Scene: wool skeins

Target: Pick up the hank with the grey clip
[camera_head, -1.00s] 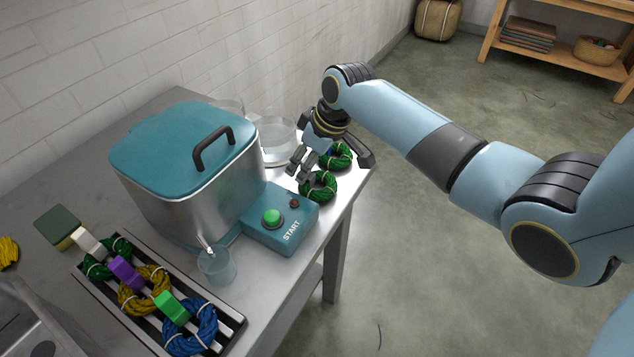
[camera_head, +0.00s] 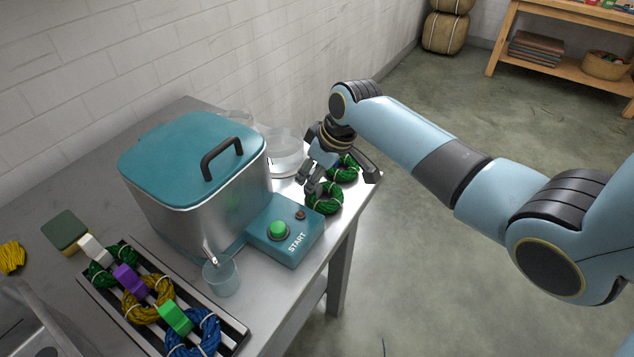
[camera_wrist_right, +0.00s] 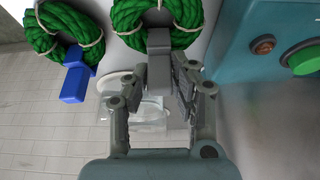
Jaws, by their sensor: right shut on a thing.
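The hank with the grey clip is a ring of green wool (camera_head: 325,199) at the right end of the metal table. It shows at the top centre of the right wrist view (camera_wrist_right: 190,22), with its grey clip (camera_wrist_right: 158,42) pointing toward my gripper. My right gripper (camera_wrist_right: 160,75) is shut on the grey clip; it also shows in the head view (camera_head: 311,183). The hank appears to rest on the table. A second green hank (camera_head: 345,171) lies close behind it; in the right wrist view this hank (camera_wrist_right: 40,35) carries a blue clip (camera_wrist_right: 75,82). My left gripper is out of view.
A teal START box (camera_head: 284,236) stands just beside the hank, with a lidded steel vat (camera_head: 195,200) behind it. Glass jars (camera_head: 283,150) stand near the wall. A slotted rack (camera_head: 238,335) with clipped hanks and a small cup (camera_head: 221,277) are in front.

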